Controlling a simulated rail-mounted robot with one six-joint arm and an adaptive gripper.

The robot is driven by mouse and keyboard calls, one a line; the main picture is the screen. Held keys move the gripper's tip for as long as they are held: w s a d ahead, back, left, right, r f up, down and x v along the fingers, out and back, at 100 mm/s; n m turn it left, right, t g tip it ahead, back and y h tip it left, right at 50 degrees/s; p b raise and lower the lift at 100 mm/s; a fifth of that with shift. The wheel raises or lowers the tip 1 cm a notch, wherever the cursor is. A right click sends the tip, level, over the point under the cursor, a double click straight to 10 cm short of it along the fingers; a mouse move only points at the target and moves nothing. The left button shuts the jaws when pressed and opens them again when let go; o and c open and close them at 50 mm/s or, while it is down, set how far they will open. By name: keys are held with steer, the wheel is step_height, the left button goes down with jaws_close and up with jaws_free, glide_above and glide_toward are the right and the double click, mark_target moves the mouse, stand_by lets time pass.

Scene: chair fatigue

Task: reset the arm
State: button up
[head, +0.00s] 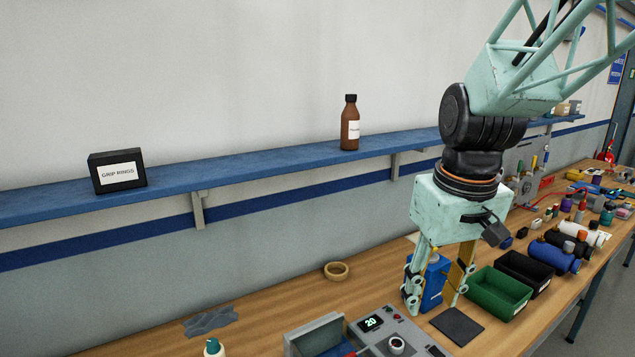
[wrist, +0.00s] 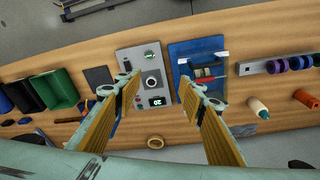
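My arm shows in the head view as pale green links with black joints, hanging down from the upper right over the workbench. My gripper (head: 430,303) points down above the bench. In the wrist view its two fingers, with ribbed yellow inner pads, stand well apart with nothing held between them (wrist: 160,86). A grey control box (wrist: 152,78) with a dial and a display reading 20 shows beyond the gap. In the head view a blue container (head: 434,284) appears between the fingers, but it seems to stand behind them; its lower part is partly hidden.
Green (head: 497,292) and black (head: 523,271) bins stand right of the gripper, with a dark flat pad (head: 457,327) in front. A wooden ring (head: 336,271) lies to the left. A blue wall shelf (head: 270,165) holds a brown bottle (head: 350,126) and a black box (head: 117,171).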

steer(key=s+r+m+t+b, duration=0.1)
steer(key=s+r, duration=0.1)
steer(key=s, duration=0.9)
steer(key=s+r+m+t+b, duration=0.1)
steer(key=s+r, duration=0.2)
steer(key=s, duration=0.9)
steer(key=shift+r, duration=0.25)
